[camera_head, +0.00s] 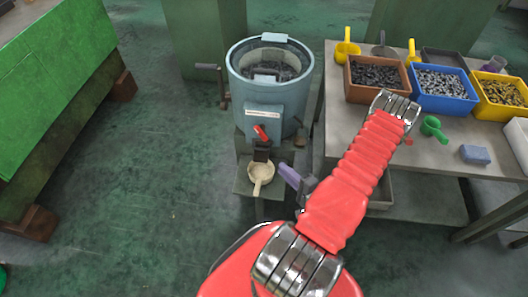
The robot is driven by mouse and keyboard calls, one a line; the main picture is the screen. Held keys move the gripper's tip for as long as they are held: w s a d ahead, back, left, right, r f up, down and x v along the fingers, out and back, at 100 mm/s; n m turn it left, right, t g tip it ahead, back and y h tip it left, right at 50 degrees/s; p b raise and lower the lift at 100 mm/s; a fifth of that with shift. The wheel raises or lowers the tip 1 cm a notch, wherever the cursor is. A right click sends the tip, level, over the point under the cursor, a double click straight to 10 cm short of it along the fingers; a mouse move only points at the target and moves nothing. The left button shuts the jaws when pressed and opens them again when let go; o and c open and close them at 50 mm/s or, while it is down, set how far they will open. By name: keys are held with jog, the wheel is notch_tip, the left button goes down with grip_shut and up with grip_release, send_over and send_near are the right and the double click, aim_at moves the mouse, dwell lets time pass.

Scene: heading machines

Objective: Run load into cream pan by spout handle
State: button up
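The blue-grey drum machine (262,115) stands at upper centre, with a dark load (285,72) inside its open top. A red spout handle (261,132) sits on its front above a dark spout (261,151). The cream pan (261,171) rests on the ledge below the spout, its handle pointing toward me. My gripper (293,178) appears as a purple finger-like piece with a dark grey mount, right of the pan and apart from the red handle. My red arm hides the rest of it, so its opening is unclear.
The grey table (345,125) at right carries brown (374,93), blue (446,104) and yellow (500,110) bins of small parts, plus scoops and a blue block (474,154). A crank (218,85) sticks out left of the drum. A green machine (55,85) stands far left; floor between is clear.

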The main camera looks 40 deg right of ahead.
aim_at(264, 156)
jog(key=shift+x, duration=6.9)
jog(key=shift+r, duration=0.1)
jog(key=shift+c, duration=0.7)
jog(key=shift+a, duration=0.1)
grip_shut()
